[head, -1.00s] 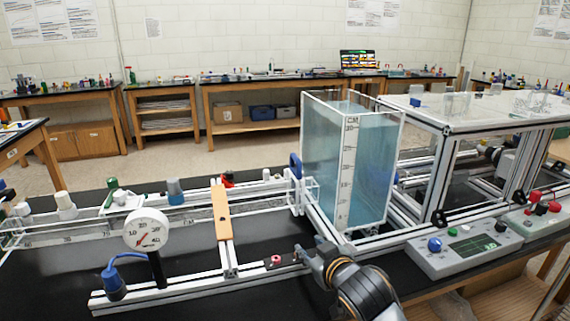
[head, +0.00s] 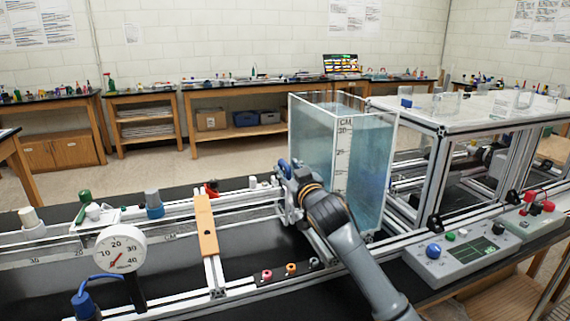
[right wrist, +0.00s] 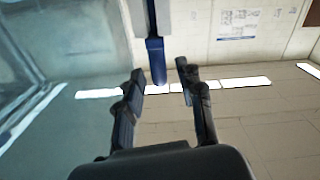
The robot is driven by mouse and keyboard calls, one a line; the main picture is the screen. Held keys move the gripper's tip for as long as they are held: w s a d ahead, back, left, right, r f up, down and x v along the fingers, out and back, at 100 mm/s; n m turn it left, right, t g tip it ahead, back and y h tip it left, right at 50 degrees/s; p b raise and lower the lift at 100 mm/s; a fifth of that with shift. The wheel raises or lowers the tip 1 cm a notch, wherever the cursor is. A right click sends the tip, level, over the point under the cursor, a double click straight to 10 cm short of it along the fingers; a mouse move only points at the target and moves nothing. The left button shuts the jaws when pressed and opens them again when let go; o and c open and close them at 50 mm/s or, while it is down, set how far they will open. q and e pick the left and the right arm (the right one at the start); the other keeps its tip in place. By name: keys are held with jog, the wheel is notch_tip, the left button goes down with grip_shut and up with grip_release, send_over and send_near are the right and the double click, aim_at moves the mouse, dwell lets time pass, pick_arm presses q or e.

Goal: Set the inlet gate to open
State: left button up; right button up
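The inlet gate's blue handle (head: 284,165) is at the left end of the clear water tank (head: 313,140), partly hidden by my right gripper (head: 287,175). In the right wrist view the blue handle (right wrist: 156,62) hangs from a pale bar, its lower end between the fingertips of my right gripper (right wrist: 160,82). The fingers are spread, with a visible gap on each side of the handle. I cannot tell the gate's setting. My left gripper is out of view.
A flume channel with a dial gauge (head: 120,248) and an orange crosspiece (head: 207,225) runs left of the tank. A grey control box (head: 462,252) stands at the right. Small coloured fittings (head: 290,268) sit in front of the channel.

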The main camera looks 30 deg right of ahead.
jog(key=shift+x, duration=1.4)
grip_shut()
